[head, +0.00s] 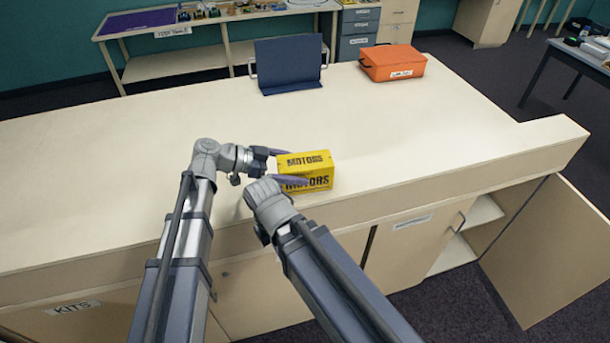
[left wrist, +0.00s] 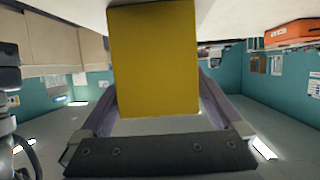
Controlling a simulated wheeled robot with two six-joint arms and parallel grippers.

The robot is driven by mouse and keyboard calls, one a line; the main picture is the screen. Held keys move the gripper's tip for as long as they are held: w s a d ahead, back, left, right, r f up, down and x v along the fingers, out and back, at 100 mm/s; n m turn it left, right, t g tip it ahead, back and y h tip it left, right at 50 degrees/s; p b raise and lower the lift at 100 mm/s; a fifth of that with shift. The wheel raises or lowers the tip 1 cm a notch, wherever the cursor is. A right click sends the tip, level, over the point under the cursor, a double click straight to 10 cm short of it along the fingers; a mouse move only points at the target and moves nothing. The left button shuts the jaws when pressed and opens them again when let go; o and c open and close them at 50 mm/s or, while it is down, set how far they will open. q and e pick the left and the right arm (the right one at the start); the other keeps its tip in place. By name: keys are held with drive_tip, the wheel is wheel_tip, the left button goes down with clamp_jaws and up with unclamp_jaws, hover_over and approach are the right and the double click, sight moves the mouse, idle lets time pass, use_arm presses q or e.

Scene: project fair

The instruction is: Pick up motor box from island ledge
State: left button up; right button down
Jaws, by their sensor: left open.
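The yellow motor box (head: 305,172), printed MOTORS in dark letters, sits on the pale island top near its front ledge (head: 400,190). My left gripper (head: 286,167) is at the box's left end, its fingers open and reaching along the box's far and near sides. In the left wrist view the yellow box (left wrist: 154,60) stands between the two spread purple fingers, with a gap beside each. My right arm's wrist (head: 270,203) is just in front of the box's left end; its fingers cannot be made out.
A dark blue panel (head: 288,62) with side handles and an orange case (head: 393,62) stand at the back of the island. The island's left and middle are clear. A cabinet door (head: 550,250) hangs open at the right front. A side table (head: 172,62) stands behind.

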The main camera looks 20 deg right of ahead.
use_arm(q)
drive_tip(key=b+x, duration=0.1)
drive_tip(key=x, duration=0.2)
drive_tip(key=shift+d+f, duration=0.1)
drive_tip(key=shift+f, duration=0.15)
drive_tip(key=shift+r, duration=0.1)
clamp_jaws()
idle(0.4)
